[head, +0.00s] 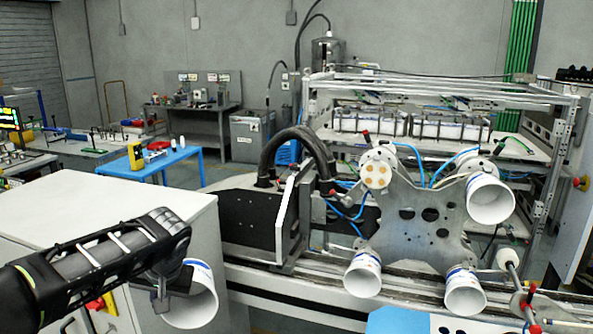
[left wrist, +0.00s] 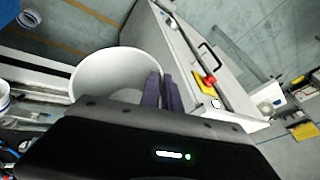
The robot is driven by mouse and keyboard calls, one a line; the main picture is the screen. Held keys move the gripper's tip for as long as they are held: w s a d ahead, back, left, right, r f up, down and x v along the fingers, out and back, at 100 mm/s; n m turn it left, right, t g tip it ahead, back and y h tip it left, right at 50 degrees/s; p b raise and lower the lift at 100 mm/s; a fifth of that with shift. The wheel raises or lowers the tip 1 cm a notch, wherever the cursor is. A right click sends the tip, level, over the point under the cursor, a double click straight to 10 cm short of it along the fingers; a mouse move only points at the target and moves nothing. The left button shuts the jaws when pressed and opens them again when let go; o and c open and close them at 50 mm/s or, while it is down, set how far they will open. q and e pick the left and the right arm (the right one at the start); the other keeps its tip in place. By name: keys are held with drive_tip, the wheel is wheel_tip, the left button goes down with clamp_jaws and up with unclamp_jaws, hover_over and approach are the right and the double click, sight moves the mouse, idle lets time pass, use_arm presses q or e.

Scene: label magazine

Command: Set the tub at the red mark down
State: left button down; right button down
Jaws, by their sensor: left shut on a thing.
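A white tub (head: 198,303) with a blue band near one end hangs at my left gripper (head: 172,286), in front of the white cabinet. Its open mouth faces towards the head camera, so it lies on its side. In the left wrist view the tub (left wrist: 112,76) shows its pale, empty inside. The dark fingers of my left gripper (left wrist: 161,90) are shut on its wall at the right side of the mouth. No red mark for a tub can be made out in either view. My right gripper is not in view.
A metal star-shaped plate (head: 425,228) on the machine carries several similar white tubs, such as one at upper right (head: 490,201). The white cabinet (head: 110,215) has a bare top. A blue surface (head: 400,321) shows at the bottom edge. A blue table (head: 160,165) stands further back.

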use_arm(q)
drive_tip(key=d+f, duration=1)
drive_tip(key=d, duration=0.1)
drive_tip(key=shift+w+f+b, duration=0.15)
drive_tip(key=shift+f+b, duration=0.05)
drive_tip(key=shift+b, duration=0.15)
drive_tip(key=s+f, duration=0.3)
drive_tip(key=f, duration=0.6)
drive_tip(key=s+f, duration=0.4)
drive_tip(key=f, duration=0.5)
drive_tip(key=shift+s+f, duration=0.15)
drive_tip(key=shift+s, duration=0.15)
drive_tip(key=shift+m, duration=0.3)
